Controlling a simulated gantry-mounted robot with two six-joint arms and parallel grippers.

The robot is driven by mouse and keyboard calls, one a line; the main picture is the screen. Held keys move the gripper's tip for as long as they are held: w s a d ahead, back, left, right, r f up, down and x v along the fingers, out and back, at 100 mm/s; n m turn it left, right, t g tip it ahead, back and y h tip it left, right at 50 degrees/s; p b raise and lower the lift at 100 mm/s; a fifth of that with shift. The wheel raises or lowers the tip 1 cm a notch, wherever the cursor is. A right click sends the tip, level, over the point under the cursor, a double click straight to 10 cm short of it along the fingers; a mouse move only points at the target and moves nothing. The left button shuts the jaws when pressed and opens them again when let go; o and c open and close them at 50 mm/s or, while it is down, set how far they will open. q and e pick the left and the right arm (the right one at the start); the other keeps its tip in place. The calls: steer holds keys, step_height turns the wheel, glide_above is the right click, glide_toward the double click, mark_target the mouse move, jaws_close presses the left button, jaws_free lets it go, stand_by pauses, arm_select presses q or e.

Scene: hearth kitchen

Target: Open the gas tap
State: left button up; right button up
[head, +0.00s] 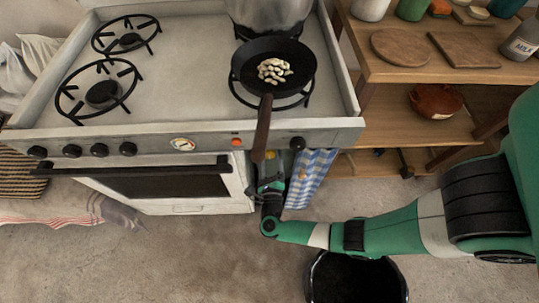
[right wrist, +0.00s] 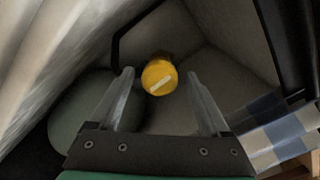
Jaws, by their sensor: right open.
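The gas tap is a round yellow knob (right wrist: 159,77) with a pale bar across its face, in the middle of the right wrist view. The bar runs slantwise. My right gripper (right wrist: 160,88) is open, with one finger to each side of the knob in that view. I cannot tell whether the fingers touch it. In the head view my right gripper (head: 271,186) is low beside the stove's right front corner, near a blue checked cloth. My left gripper is not in view.
The stove (head: 185,105) carries a pan (head: 248,62) with pale food; its handle juts over the front edge above my gripper. The checked cloth (head: 312,172) hangs close on the right. A black bin (head: 350,280) stands below my arm. A wooden shelf (head: 385,72) is at right.

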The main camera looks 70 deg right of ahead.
steer(key=shift+w+d, duration=0.25)
steer(key=shift+d, duration=0.1)
jaws_close()
